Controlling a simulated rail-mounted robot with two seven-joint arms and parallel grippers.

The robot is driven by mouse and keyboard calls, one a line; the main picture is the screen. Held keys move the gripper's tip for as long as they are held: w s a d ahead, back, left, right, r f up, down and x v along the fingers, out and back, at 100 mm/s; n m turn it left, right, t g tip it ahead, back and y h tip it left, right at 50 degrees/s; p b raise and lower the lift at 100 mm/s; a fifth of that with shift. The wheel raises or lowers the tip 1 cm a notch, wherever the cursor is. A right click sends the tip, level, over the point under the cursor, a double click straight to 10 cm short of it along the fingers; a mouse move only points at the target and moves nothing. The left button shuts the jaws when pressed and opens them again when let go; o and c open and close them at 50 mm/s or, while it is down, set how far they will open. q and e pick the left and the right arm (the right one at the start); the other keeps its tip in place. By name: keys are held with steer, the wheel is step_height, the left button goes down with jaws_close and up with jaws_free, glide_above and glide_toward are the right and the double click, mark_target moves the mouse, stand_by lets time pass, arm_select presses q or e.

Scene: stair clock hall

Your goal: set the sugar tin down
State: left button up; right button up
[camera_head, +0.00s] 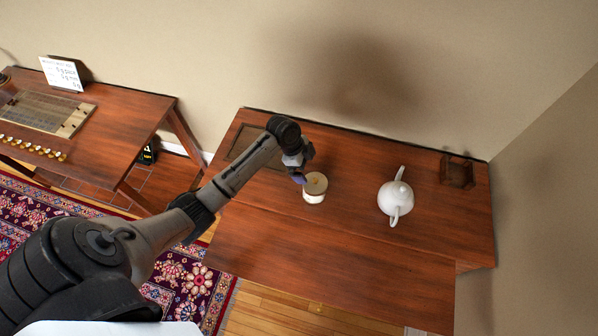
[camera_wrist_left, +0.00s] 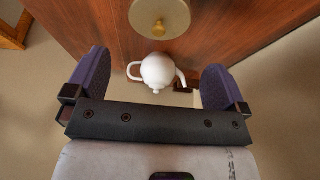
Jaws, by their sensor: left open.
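The sugar tin (camera_head: 315,187) is a short cream cylinder with a pale lid, upright on the brown wooden table. My right gripper is in neither view.
A white teapot (camera_head: 396,198) stands to the right of the tin, with a small dark wooden holder (camera_head: 457,171) at the far right. A dark-edged tray (camera_head: 247,145) lies behind my arm. The table front (camera_head: 330,265) is clear. Another table (camera_head: 118,118) stands left.

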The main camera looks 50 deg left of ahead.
arm_select(q)
steer(key=shift+s+r, duration=0.1)
steer(key=shift+r, duration=0.05)
steer(key=s+d+f+n+y, duration=0.1)
steer(key=s+d+f+n, duration=0.1)
steer(key=s+d, duration=0.45)
steer(key=s+d+f+n+y, duration=0.1)
steer(key=s+d+f+n, duration=0.15)
steer(key=s, duration=0.65)
steer(key=s+d+r+n+y, duration=0.1)
steer(key=s+d+r+n, duration=0.1)
steer(key=s, duration=0.4)
steer(key=s+d+r+n+t, duration=0.1)
steer(key=s+d+r+n, duration=0.1)
steer(key=s, duration=0.4)
step_height(320, 180, up, 3)
steer(key=shift+d+f+n+y, duration=0.25)
steer(key=shift+n+y, duration=0.15)
steer(key=shift+n, duration=0.15)
steer(key=shift+s, duration=0.1)
